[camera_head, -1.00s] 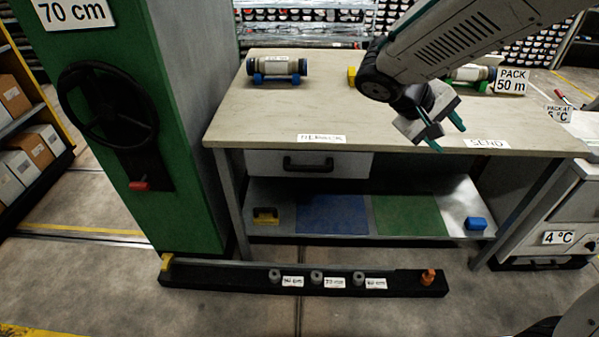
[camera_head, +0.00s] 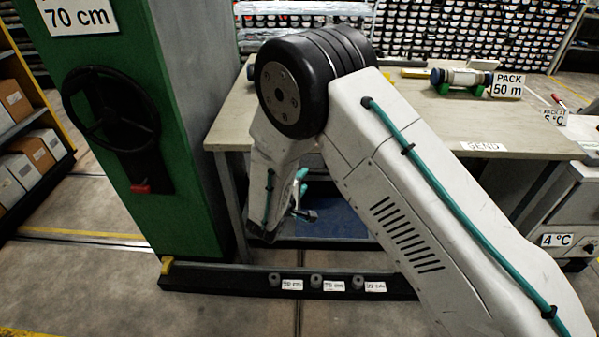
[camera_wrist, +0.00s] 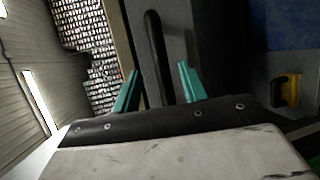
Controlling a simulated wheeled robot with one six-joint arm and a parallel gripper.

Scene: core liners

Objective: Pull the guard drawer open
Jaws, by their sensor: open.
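The guard drawer front (camera_wrist: 180,28) is a grey panel under the bench top, seen turned on its side in the wrist view. Its black bar handle (camera_wrist: 156,45) runs up the picture between the two teal fingertips of my gripper (camera_wrist: 158,85). The fingers are open, one on each side of the handle. I cannot tell whether either finger touches it. In the head view my arm hides the drawer and its handle, and only part of my gripper (camera_head: 301,190) shows below the bench top.
The bench top (camera_head: 520,125) holds a core liner (camera_head: 462,77) on green supports at the back. A low black rail (camera_head: 225,277) with several grey knobs lies on the floor in front. A green cabinet with a handwheel (camera_head: 110,108) stands at left. A yellow object (camera_wrist: 288,90) shows on the lower shelf.

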